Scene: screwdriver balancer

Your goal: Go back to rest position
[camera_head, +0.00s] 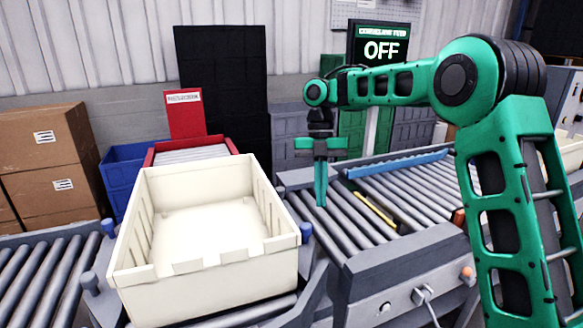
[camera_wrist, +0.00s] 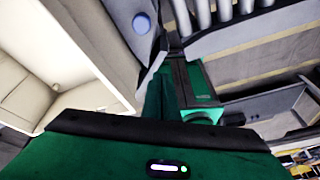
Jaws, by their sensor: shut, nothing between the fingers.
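My gripper (camera_head: 320,185) hangs from my green arm with its fingers pointing down and together. It is empty, to the right of a cream bin (camera_head: 215,215) and above the near left end of a roller conveyor (camera_head: 340,215). In the wrist view my gripper (camera_wrist: 178,90) shows its green fingers pressed together. The cream bin also shows in the wrist view (camera_wrist: 115,65) at the left, beside the fingers. The bin looks empty inside.
A sign (camera_head: 380,48) reads OFF behind my arm. A yellow-handled object (camera_head: 374,211) lies on the rollers. Cardboard boxes (camera_head: 48,155), a blue bin (camera_head: 121,175) and a red sign (camera_head: 184,113) stand at the left and back. Another roller conveyor (camera_head: 45,285) runs at the lower left.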

